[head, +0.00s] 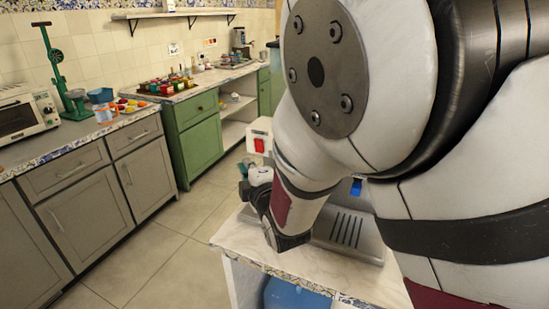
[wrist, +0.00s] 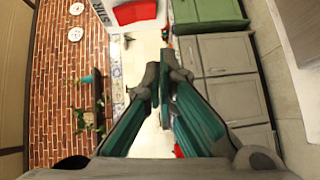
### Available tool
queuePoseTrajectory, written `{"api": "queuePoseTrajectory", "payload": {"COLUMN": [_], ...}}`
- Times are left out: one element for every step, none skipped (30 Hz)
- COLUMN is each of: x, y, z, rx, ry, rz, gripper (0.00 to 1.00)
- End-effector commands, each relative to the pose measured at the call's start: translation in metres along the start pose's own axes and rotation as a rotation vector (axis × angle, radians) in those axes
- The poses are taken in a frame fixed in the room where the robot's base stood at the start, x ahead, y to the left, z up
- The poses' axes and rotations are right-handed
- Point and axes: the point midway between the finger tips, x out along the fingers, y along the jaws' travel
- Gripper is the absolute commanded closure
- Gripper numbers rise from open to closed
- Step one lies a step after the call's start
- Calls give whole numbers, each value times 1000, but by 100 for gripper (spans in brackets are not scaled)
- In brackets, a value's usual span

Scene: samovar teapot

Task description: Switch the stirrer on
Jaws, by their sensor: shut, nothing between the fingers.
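A white box with a red panel (head: 259,145) stands just beyond my gripper in the head view. In the wrist view the white box (wrist: 113,40) is at the top edge, cut off, with its red part (wrist: 135,12) and some dark lettering; I take it for the stirrer's switch box. Whether its switch is on or off cannot be told. My gripper (wrist: 162,78) has teal fingers, closed together and empty, and points toward the box with a visible gap. In the head view my gripper (head: 243,169) is small and partly hidden by my wrist. The stirrer itself is not clearly seen.
A marble-topped counter (head: 232,236) with a grey slotted tray (head: 347,232) lies under my arm. Green cabinets (head: 198,148) and grey cabinets (head: 92,208) stand at the left, across open tiled floor (head: 165,255). My arm hides much of the right side.

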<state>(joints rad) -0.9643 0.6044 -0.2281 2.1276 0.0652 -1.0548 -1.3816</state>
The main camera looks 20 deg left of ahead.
Motion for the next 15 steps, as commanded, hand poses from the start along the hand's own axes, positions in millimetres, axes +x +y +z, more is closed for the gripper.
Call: {"api": "queuePoseTrajectory", "payload": {"x": [-6,-9,-13,-16,-19,-23,-27,-30,-35,-40,-44,-50,-54,-59,-65], "y": [-1,-1,-2,-2,-3,-4,-4,-5,-6,-7,-7,-8,-9,-10,-11], "z": [1,1,1,1,1,1,1,1,1,1,1,1,1,1,1], "rx": [0,0,0,0,0,0,0,0,0,0,0,0,0,0,0], "ry": [-2,-2,-2,-2,-2,-1,-1,-2,-2,-2,-1,-1,-1,-1,-1], "rz": [-1,0,0,0,-1,0,0,-1,-1,-1,0,-1,-1,-1,-1], "gripper": [100,100,100,100,100,100,100,100,100,100,100,100,100,100,100]}}
